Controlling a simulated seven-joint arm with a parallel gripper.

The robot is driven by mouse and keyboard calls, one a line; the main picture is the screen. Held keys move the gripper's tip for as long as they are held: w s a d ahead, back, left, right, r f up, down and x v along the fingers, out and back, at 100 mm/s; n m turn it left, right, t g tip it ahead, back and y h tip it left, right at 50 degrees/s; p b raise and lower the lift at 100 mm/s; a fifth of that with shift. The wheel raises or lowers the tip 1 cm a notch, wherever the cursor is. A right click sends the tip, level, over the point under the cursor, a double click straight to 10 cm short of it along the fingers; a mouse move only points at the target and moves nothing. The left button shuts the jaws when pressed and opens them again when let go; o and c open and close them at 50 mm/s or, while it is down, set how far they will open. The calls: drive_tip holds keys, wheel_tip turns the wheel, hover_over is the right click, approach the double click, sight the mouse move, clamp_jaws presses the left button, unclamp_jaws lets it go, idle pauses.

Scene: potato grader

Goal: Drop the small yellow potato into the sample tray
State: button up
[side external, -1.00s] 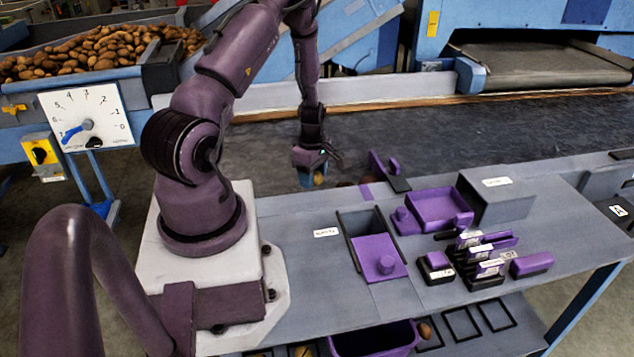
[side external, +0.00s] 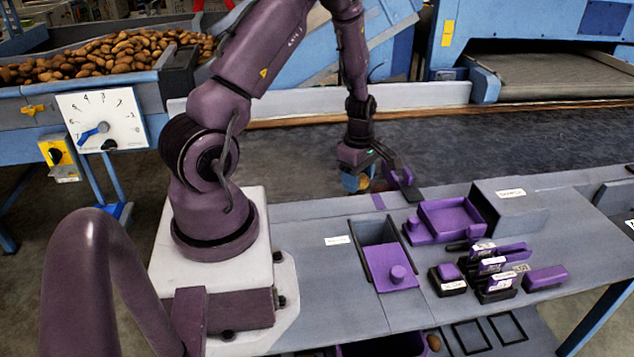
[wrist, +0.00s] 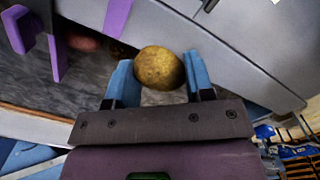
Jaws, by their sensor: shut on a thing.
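My gripper (side external: 357,180) is shut on the small yellow potato (wrist: 160,68). In the wrist view the potato sits between the two blue fingertips. In the side view it is a small, partly hidden brownish patch (side external: 365,183) by the blue fingers. My gripper hangs over the dark belt, close to the near table's back edge. A shallow purple tray (side external: 482,228), which looks like the sample tray, stands empty on the table, to the right of and nearer than my gripper.
A purple upright with a dark foot (side external: 404,180) stands at the table's back edge, just right of my gripper. A dark-walled bin with a purple knobbed cover (side external: 385,278) lies left of the tray. A grey box (side external: 512,210) and several labelled blocks (side external: 495,285) flank the tray.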

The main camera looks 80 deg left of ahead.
drive_tip(key=shift+m, duration=0.5)
drive_tip(key=w+d, duration=0.1)
drive_tip(key=w, duration=0.3)
drive_tip(key=w+d+r, duration=0.1)
drive_tip(key=w+d, duration=0.1)
drive_tip(key=w, duration=0.2)
drive_tip(key=w+d, duration=0.1)
drive_tip(key=w, duration=0.3)
drive_tip(key=shift+w+d+r, duration=0.15)
drive_tip(key=shift+d+r, duration=0.05)
drive_tip(key=shift+d, duration=0.15)
drive_tip(key=w+d+r, duration=0.2)
drive_tip(key=w+d, duration=0.4)
drive_tip(key=w, duration=0.1)
drive_tip(key=shift+m, duration=0.3)
drive_tip(key=shift+f, duration=3.1)
drive_tip(key=o, duration=1.4)
drive_tip(key=shift+c, duration=0.2)
drive_tip(key=shift+r, duration=0.1)
wheel_tip(320, 180, up, 7)
